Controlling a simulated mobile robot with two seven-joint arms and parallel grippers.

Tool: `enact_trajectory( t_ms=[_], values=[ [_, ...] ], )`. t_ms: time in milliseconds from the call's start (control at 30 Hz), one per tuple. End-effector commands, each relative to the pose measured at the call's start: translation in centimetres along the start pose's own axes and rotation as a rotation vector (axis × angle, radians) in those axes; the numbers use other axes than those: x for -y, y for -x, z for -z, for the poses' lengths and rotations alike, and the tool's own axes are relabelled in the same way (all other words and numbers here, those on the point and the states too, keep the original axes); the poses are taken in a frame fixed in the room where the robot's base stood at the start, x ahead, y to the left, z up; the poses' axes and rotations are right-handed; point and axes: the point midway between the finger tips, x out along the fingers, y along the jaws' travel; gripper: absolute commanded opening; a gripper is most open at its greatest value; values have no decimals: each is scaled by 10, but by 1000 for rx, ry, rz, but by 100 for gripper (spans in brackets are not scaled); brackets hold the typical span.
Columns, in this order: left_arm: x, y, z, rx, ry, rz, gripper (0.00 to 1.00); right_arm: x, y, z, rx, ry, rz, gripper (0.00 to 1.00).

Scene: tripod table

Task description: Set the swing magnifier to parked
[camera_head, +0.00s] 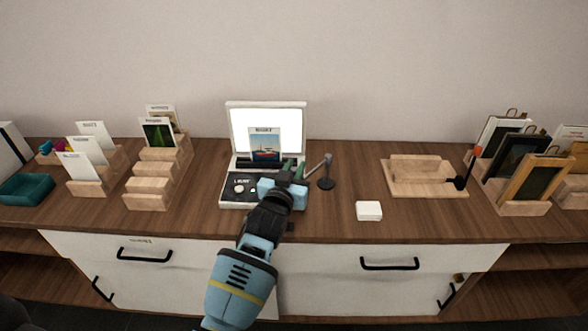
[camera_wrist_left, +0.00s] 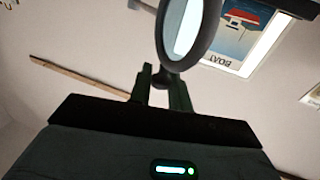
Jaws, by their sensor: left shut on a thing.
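The swing magnifier shows in the head view as a grey jointed arm (camera_head: 318,166) on a post with a round dark base (camera_head: 326,183), just right of the lit viewer (camera_head: 236,127). Its lens end is hidden behind my left gripper (camera_head: 293,168) there. In the left wrist view the dark-rimmed round lens (camera_wrist_left: 187,28) fills the top middle, in front of part of a picture card (camera_wrist_left: 240,35). My left gripper (camera_wrist_left: 162,90) is shut on the magnifier's short grip below the lens rim. My right gripper is in neither view.
The viewer's base carries a control panel (camera_head: 238,187) and a ship card (camera_head: 265,147). A white block (camera_head: 368,211) and a wooden tray (camera_head: 426,180) lie to the right. Wooden card racks (camera_head: 150,193) stand left, with framed pictures (camera_head: 535,180) far right.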

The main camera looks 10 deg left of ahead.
Motion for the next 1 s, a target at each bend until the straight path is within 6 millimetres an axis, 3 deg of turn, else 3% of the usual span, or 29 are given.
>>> enact_trajectory(
  t_ms=[700, 733, 800, 867, 1000],
  values=[
    [0, -1, 0, 0, 0, 11, 0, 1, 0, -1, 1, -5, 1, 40],
    [0, -1, 0, 0, 0, 11, 22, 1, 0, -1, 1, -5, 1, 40],
    [0, -1, 0, 0, 0, 11, 31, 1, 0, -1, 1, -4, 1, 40],
    [0, -1, 0, 0, 0, 11, 36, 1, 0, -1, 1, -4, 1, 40],
    [0, -1, 0, 0, 0, 11, 36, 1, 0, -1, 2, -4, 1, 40]
  ],
)
